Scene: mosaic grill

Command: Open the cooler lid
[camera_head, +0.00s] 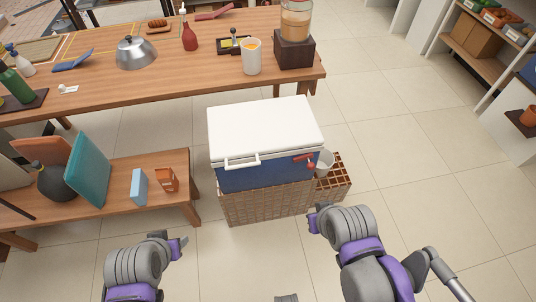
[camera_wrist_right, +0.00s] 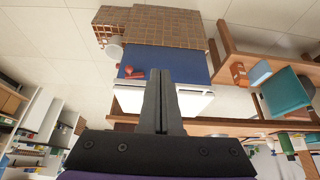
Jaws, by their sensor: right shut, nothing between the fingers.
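The cooler has a blue body (camera_head: 256,175) and a white lid (camera_head: 262,125), which lies flat and shut. A white handle (camera_head: 242,163) is on its front, left of the middle, and a red spigot (camera_head: 303,161) on the right. My right gripper (camera_head: 312,220) is in front of and below the cooler's right side, apart from it. In the right wrist view, turned upside down, my right gripper (camera_wrist_right: 161,76) is shut and empty, seen against the lid (camera_wrist_right: 198,103) and blue body (camera_wrist_right: 188,62). My left gripper (camera_head: 182,246) is low at the left, away from the cooler; its fingers are too small to read.
The cooler stands on a tiled block (camera_head: 268,203), with a grey bucket (camera_head: 324,162) on its lower right step. A wooden table (camera_head: 190,84) with sauce bottles and a metal dome is behind. A low bench (camera_head: 120,204) stands left. The floor (camera_head: 430,190) at right is clear.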

